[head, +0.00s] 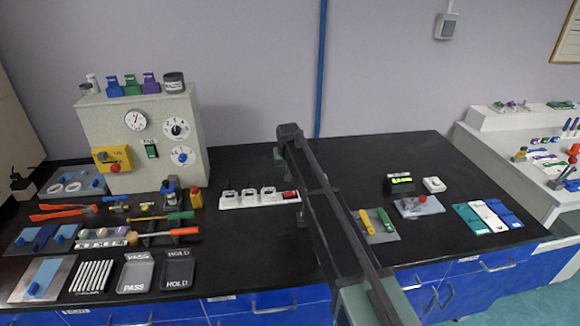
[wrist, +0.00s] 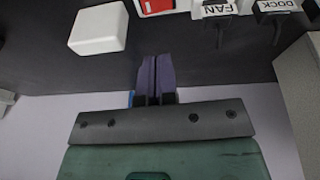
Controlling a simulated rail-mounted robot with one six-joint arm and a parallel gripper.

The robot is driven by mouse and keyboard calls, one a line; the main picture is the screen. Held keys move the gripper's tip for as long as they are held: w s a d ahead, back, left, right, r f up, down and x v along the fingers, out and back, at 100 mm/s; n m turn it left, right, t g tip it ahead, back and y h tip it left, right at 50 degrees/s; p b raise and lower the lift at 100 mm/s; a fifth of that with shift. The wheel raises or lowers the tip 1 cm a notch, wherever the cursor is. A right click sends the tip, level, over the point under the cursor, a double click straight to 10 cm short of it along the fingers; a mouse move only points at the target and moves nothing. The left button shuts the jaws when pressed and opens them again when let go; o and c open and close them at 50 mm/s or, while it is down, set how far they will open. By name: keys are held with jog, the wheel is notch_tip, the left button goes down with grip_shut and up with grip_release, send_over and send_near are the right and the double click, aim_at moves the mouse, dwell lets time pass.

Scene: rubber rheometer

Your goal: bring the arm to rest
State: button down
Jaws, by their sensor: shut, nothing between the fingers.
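My arm (head: 335,215) rises from the bottom edge of the head view and reaches over the middle of the black bench. Its far end is a dark block (head: 289,133) near the back wall. I cannot make out the fingers in the head view. In the wrist view my gripper (wrist: 155,60) shows two dark purple fingers pressed together with nothing between them. They are over dark bench surface near the switch strip (head: 262,198), apart from the labelled FAN (wrist: 220,10) and DOCK (wrist: 275,6) parts at the top.
A white block (wrist: 98,28) and a red switch (wrist: 156,5) are close to the fingers in the wrist view. A grey instrument cabinet (head: 165,150) stands left. Yellow and green tools on a grey tray (head: 382,238) lie right beside my arm.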

jog(key=shift+s+r, duration=0.2)
jog(key=shift+r, duration=0.3)
jog(key=s+d+g, duration=0.1)
jog(key=s+d, duration=0.5)
jog(key=s, duration=0.7)
jog(key=s+d+m+g, duration=0.1)
jog(key=s+d, duration=0.5)
jog(key=s, duration=0.8)
jog(key=s+d+m+g, duration=0.1)
jog(key=s+d, duration=0.5)
jog(key=s, duration=0.8)
jog(key=shift+s+d+f, duration=0.2)
jog(key=shift+d+f, duration=0.1)
jog(key=shift+f, duration=0.05)
